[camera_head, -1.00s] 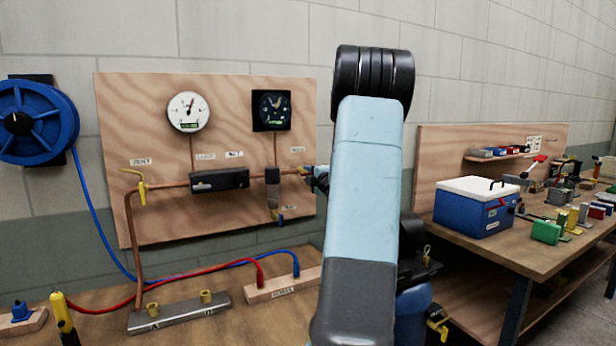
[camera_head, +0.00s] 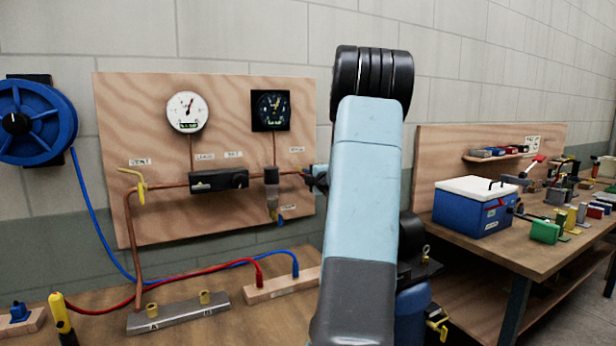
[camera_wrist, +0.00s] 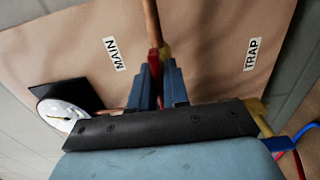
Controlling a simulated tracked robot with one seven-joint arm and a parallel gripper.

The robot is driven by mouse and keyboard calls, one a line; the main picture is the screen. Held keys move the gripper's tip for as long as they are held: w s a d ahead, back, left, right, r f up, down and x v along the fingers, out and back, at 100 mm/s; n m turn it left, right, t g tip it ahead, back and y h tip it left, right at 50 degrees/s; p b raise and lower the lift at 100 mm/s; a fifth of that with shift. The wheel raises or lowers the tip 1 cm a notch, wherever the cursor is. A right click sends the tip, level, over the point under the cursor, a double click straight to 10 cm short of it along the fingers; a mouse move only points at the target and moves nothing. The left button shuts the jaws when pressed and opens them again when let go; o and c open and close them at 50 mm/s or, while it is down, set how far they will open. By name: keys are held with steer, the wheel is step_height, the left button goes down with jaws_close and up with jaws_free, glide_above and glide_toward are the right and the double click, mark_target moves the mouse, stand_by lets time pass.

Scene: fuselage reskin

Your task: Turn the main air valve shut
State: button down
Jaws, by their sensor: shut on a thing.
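The main air valve is on the copper pipe by the MAIN label (camera_wrist: 114,54) in the wrist view. Its red handle (camera_wrist: 155,62) sits between the two blue fingers of my gripper (camera_wrist: 158,78), which is shut on it. A brass part (camera_wrist: 165,52) shows beside the handle at the end of the copper pipe (camera_wrist: 151,20). In the head view my gripper (camera_head: 315,178) is at the right edge of the plywood panel (camera_head: 240,90). My arm hides most of the valve there, so the handle's angle is hard to tell.
Two gauges, one white (camera_head: 187,112) and one black (camera_head: 270,110), are on the panel. A yellow-handled vent valve (camera_head: 138,185) is at left. The TRAP label (camera_wrist: 250,54) shows in the wrist view. A blue cooler (camera_head: 470,212) stands on the right bench.

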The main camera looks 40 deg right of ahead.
steer(key=shift+f, duration=0.1)
steer(key=m, duration=0.9)
steer(key=shift+f, duration=0.1)
steer(key=m, duration=0.5)
steer(key=shift+f+m, duration=0.1)
steer(key=shift+m, duration=1.8)
steer(key=c, duration=1.3)
jaws_free()
steer(key=shift+w, duration=0.1)
steer(key=shift+o, duration=0.5)
